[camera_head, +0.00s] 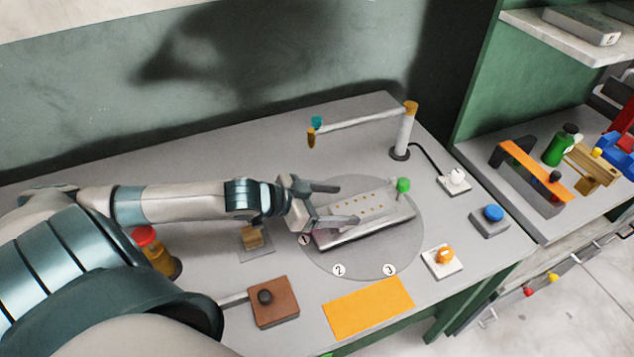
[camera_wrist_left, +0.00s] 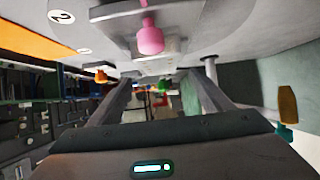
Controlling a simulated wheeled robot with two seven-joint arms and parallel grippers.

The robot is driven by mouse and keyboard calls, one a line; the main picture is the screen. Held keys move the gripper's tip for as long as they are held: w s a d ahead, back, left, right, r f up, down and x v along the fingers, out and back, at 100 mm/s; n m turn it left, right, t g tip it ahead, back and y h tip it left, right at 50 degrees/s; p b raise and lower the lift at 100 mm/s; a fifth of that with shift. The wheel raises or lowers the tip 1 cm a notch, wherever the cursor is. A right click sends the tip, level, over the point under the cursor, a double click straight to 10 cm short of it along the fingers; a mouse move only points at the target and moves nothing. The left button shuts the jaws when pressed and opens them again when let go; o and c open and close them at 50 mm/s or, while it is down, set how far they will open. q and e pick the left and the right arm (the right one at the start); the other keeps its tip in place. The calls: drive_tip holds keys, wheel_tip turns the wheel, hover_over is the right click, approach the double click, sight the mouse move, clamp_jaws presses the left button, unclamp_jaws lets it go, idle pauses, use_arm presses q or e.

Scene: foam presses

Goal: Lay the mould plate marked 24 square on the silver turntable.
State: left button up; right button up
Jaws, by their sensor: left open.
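A long pale-grey mould plate (camera_head: 378,205) with a row of small brown dots lies on the round silver turntable (camera_head: 404,252). It has a green knob (camera_head: 403,185) at its far right end and a pink knob (camera_wrist_left: 150,38) at its near end. No number is readable on it. My left gripper (camera_head: 350,204) is open over the plate's left part, its fingers apart; I cannot tell whether they touch it. In the left wrist view, the open fingers (camera_wrist_left: 160,92) have nothing visible gripped between them, and the plate shows beyond. My right gripper is not in view.
A post with a swing arm (camera_head: 360,114) stands behind the turntable. An orange mat (camera_head: 368,308), an orange-knob switch (camera_head: 443,260) and a blue button (camera_head: 493,213) lie in front and right. A brown box (camera_head: 274,302) and a red-capped bottle (camera_head: 155,255) are near my arm.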

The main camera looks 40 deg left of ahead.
use_arm(q)
drive_tip(key=shift+b+v, duration=0.4)
drive_tip(key=shift+v, duration=2.7)
